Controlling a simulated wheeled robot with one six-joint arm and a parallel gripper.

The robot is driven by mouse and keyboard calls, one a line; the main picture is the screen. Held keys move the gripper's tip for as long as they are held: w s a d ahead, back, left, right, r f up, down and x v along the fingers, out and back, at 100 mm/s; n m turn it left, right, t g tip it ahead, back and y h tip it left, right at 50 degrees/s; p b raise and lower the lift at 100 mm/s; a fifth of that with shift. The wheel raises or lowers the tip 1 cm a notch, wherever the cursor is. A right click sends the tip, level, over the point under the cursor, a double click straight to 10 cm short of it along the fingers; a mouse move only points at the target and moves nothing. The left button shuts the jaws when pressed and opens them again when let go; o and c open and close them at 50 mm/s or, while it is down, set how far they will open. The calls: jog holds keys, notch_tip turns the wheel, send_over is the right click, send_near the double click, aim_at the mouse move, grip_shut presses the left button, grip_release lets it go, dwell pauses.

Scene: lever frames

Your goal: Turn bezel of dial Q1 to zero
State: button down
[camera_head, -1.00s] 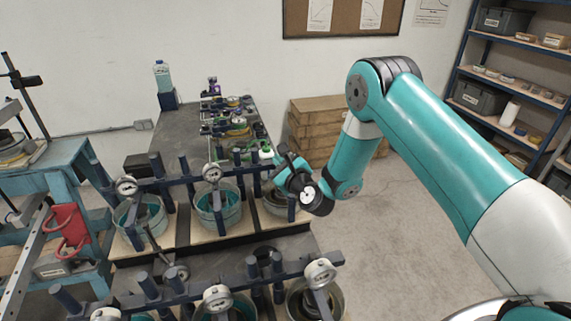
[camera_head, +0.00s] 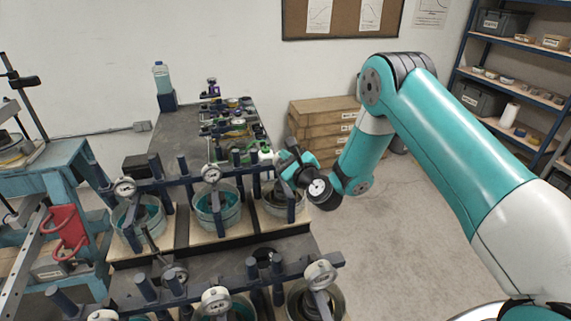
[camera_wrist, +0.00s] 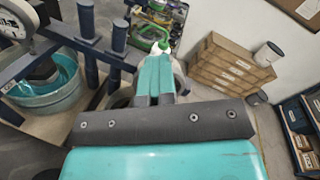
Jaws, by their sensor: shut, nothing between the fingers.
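Several white-faced dials sit on dark bars over metal pots; I cannot read which is Q1. In the head view, one dial (camera_head: 125,187) is at the left of the back row and another dial (camera_head: 211,173) is in its middle. In the front row are a right dial (camera_head: 321,273), a middle dial (camera_head: 216,299) and a left one (camera_head: 105,315) cut by the frame edge. My gripper (camera_head: 287,158) is at the right end of the back row, apart from these dials. In the wrist view my gripper (camera_wrist: 155,78) is shut and empty; part of a dial (camera_wrist: 13,23) shows upper left.
Dark posts (camera_head: 183,167) rise between the dials and pots. A pot (camera_head: 217,212) with teal contents stands under the back middle dial. Stacked wooden boxes (camera_head: 320,125) stand behind my gripper. The floor (camera_head: 400,240) right of the benches is open.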

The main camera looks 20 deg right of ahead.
jog(key=b+v, duration=0.2)
jog(key=b, duration=0.3)
jog(key=r+b+v, duration=0.1)
jog(key=b+v, duration=0.2)
jog(key=b, duration=0.2)
dwell(0.4)
